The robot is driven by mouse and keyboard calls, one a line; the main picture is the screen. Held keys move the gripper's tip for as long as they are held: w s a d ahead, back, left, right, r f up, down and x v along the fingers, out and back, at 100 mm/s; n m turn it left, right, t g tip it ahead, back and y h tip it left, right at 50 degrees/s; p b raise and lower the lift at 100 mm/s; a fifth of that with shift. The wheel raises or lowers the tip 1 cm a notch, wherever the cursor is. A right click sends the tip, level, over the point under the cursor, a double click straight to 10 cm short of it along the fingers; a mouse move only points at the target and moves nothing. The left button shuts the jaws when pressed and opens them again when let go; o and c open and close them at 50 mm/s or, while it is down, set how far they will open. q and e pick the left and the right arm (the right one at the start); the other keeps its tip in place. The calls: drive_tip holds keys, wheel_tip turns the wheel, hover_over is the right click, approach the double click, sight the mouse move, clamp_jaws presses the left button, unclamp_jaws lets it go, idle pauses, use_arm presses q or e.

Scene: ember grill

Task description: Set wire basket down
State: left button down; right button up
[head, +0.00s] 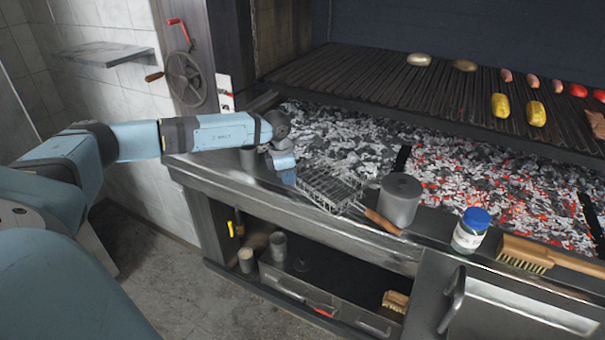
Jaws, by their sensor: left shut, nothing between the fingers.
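The wire basket (330,187) is a flat metal grid with a wooden handle (382,221). It lies at the front edge of the grill, on the steel ledge beside the grey ash, with the handle pointing to the lower right. My left gripper (289,176) is at the basket's left end, pointing down, close beside the grid. Its fingers are small and partly hidden by the wrist, but it looks shut and empty. I cannot tell whether it touches the basket. My right gripper is not in view.
A grey metal pot (400,200) stands right against the handle side. Glowing coals (480,180) lie behind. Food sits on the raised grate (390,85).

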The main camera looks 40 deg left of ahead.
sight(314, 185)
use_arm(q)
drive_tip(key=w+d, duration=0.3)
drive_tip(key=w, duration=0.1)
drive_tip(key=w+d+p, duration=0.1)
drive_tip(key=w+d, duration=0.2)
drive_tip(key=d, duration=0.1)
drive_tip(key=shift+w, duration=0.35)
drive_tip(key=shift+f, duration=0.75)
drive_tip(key=shift+s, duration=0.1)
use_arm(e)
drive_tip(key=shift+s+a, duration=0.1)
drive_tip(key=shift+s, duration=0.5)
use_arm(q)
drive_tip(key=shift+f, duration=0.15)
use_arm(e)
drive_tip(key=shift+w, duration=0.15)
use_arm(q)
drive_tip(key=shift+s+a, duration=0.95)
drive_tip(key=shift+s, duration=0.25)
drive_tip(key=shift+s+a, duration=0.1)
drive_tip(key=shift+s, duration=0.05)
drive_tip(key=shift+f, duration=0.1)
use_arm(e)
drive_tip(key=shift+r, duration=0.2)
